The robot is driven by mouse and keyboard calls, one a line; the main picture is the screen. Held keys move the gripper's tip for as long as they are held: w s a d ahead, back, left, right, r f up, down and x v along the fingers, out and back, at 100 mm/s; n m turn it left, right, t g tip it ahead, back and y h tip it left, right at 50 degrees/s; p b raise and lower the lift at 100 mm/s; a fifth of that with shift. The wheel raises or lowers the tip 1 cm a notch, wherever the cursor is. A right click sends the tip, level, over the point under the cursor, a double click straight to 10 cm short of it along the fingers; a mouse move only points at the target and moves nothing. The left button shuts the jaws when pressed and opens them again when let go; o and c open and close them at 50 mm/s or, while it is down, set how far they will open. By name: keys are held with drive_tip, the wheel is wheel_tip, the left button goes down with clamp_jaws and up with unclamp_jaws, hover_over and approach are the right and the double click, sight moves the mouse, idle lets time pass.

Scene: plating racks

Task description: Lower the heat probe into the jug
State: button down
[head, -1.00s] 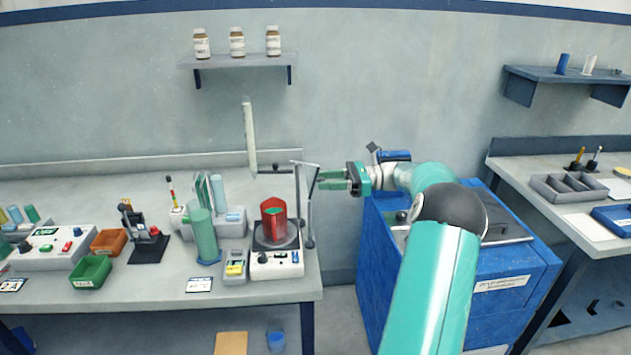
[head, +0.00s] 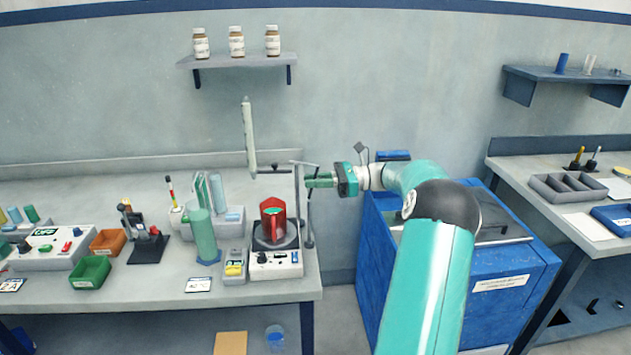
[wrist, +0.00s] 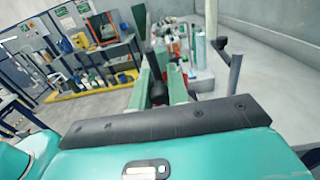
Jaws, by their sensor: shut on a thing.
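The jug (head: 272,222) is red with a green-toned top, upright on the hot plate (head: 276,258) at the bench's right end. The heat probe appears to be the pale upright rod (head: 248,135), up and left of the jug, its lower end above the jug's rim. It joins a thin dark crossarm reaching the stand (head: 297,200) right of the jug. My gripper (head: 308,180) is at the stand, shut on a dark handle that shows between the fingers in the wrist view (wrist: 157,62). The fingers partly hide where handle and stand meet.
Left of the hot plate stand a green cylinder (head: 203,235), a small grey box with a yellow display (head: 235,268) and a rack (head: 230,220). A blue cabinet (head: 480,290) stands under my arm. Bench space behind the jug is mostly clear.

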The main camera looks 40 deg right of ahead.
drive_tip(key=shift+w+a, duration=0.1)
drive_tip(key=h, duration=0.1)
drive_tip(key=a+g+h, duration=0.1)
drive_tip(key=w+g+h, duration=0.1)
drive_tip(key=shift+a+r+h, duration=0.25)
drive_tip(key=shift+a+h, duration=0.05)
drive_tip(key=shift+a, duration=0.05)
drive_tip(key=w+a+f+g+h, duration=0.3)
drive_tip(key=g+h, duration=0.5)
drive_tip(key=h, duration=0.3)
drive_tip(key=shift+a+f, duration=0.55)
drive_tip(key=shift+f, duration=0.1)
drive_tip(key=shift+h, duration=0.3)
drive_tip(key=c, duration=1.3)
unclamp_jaws()
drive_tip(key=shift+c, duration=0.2)
